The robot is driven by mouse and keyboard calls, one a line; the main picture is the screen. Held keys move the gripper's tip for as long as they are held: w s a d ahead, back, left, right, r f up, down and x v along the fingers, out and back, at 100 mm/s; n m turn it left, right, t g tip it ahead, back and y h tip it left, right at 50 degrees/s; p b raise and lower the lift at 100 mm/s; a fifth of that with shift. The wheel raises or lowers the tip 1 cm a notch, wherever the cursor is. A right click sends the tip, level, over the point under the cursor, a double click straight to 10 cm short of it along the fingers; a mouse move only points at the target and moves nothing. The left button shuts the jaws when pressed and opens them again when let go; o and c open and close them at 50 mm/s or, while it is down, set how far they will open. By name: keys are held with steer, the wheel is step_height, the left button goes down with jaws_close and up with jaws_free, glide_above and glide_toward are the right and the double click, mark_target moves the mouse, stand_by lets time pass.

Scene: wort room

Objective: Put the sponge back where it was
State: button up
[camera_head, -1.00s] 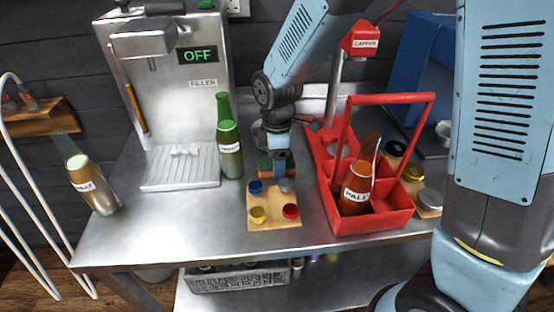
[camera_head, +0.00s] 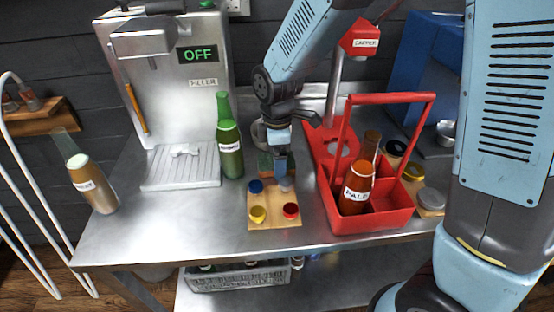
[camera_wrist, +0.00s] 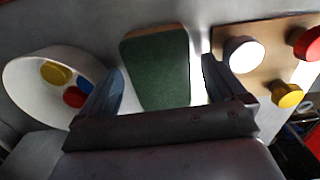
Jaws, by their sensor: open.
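The sponge, with a dark green face and tan edges, shows in the wrist view (camera_wrist: 158,72) between my two fingers, with a gap visible at its right side. In the head view the sponge (camera_head: 265,163) is partly hidden by my gripper (camera_head: 279,160), on the steel table just behind the wooden cap board (camera_head: 273,222). My gripper is open around or just above the sponge; I cannot tell which. It also shows in the wrist view (camera_wrist: 163,95).
A white bowl (camera_wrist: 28,82) holding coloured caps is beside my left finger. The board's caps are close on the other side. A green bottle (camera_head: 230,150) stands left, and a red carrier (camera_head: 372,222) with brown bottles stands right. The front left tabletop is clear.

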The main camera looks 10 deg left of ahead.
step_height(320, 180, up, 11)
stand_by(0.4)
steer(key=shift+s, duration=0.1)
